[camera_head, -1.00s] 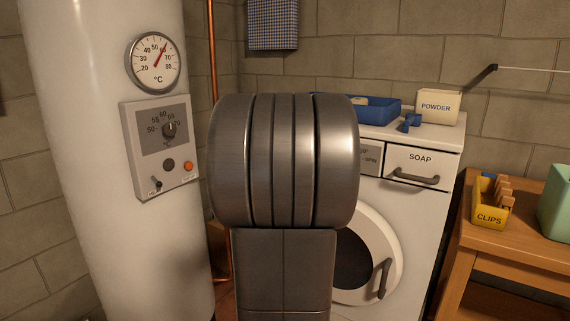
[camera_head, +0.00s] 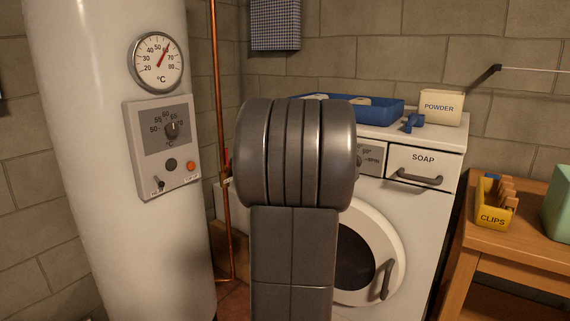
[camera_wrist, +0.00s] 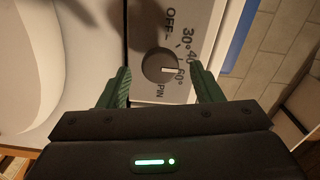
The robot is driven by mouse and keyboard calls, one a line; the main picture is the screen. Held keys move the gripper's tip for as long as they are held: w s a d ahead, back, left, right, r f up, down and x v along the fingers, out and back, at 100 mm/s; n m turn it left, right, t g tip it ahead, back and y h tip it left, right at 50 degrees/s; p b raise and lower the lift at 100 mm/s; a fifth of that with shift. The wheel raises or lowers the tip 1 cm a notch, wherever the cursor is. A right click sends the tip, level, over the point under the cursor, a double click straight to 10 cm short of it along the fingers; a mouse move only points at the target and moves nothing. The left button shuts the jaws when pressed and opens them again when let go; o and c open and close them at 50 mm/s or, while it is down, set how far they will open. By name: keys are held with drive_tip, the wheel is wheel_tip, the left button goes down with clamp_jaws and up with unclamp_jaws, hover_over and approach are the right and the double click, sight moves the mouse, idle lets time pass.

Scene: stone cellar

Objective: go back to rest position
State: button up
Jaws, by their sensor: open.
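My gripper (camera_wrist: 161,82) is open in the wrist view, with its two green fingers apart and nothing between them. The washing machine's dial (camera_wrist: 161,64) shows beyond and between the fingertips, and I see no contact. Its white pointer is toward the 60° mark. In the head view my arm covers the middle and hides the gripper. The white washing machine (camera_head: 425,215) stands behind the arm, and part of its control panel (camera_head: 371,160) shows beside it.
A white boiler (camera_head: 100,235) with a gauge and control box stands at left, with a copper pipe (camera_head: 217,120) beside it. A blue tray (camera_head: 385,110) and a powder box (camera_head: 440,107) sit on the washer. A wooden table (camera_head: 480,238) holds a yellow clips box (camera_head: 492,218).

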drive_tip(key=p+v, duration=0.1)
drive_tip(key=v, duration=1.2)
drive_tip(key=w+d+n+p, duration=0.7)
drive_tip(key=w+n, duration=0.4)
drive_tip(key=n, duration=0.5)
drive_tip(key=shift+w+d+r+p, duration=0.15)
drive_tip(key=shift+w+p, duration=0.1)
drive_tip(key=shift+p, duration=0.45)
